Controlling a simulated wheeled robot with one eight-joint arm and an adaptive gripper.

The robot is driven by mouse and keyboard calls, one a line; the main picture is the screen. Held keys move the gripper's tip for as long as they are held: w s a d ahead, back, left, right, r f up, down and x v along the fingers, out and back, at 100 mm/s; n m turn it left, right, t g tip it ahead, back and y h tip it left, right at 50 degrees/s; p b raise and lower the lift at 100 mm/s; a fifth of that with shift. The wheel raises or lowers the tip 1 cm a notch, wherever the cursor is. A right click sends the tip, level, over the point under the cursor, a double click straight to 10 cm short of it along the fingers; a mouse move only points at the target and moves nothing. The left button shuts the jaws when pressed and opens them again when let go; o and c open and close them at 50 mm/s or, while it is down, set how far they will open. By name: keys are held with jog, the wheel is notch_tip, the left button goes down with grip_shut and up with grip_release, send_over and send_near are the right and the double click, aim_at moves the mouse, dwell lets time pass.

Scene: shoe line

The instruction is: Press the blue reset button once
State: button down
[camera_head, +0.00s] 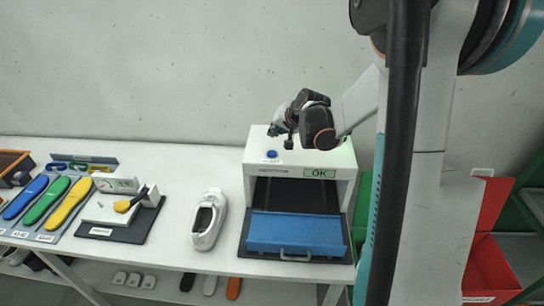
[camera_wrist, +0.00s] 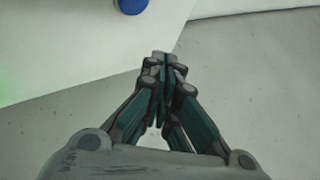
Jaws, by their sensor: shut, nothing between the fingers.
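The blue reset button (camera_head: 272,154) is a small round button on the top of a white machine (camera_head: 255,143), near its front left part. In the wrist view the button (camera_wrist: 131,6) shows at the top edge, partly cut off, on the white surface. My gripper (camera_head: 274,131) is above the machine top, just behind the button in the head view. In the wrist view my gripper (camera_wrist: 162,58) has its fingertips together with nothing between them. The fingertips are apart from the button.
The machine has an "OK" screen (camera_head: 320,173) and a blue tray or flap (camera_head: 295,233) at its front. A white shoe (camera_head: 209,219) stands to its left on the table. Coloured insoles (camera_head: 47,200) lie farther left. Red bins (camera_head: 490,265) stand at the right.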

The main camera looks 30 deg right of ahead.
aim_at(275, 152)
jog(key=shift+f+b, duration=1.7)
jog(key=shift+f, duration=1)
jog(key=shift+f+b, duration=0.4)
jog(key=shift+b, duration=0.05)
jog(key=shift+f+b, duration=0.5)
jog(key=shift+r, duration=0.2)
jog(key=shift+r+p, duration=0.6)
jog(key=shift+r, duration=0.15)
jog(key=shift+r+p, duration=1.55)
jog(key=shift+r, duration=1)
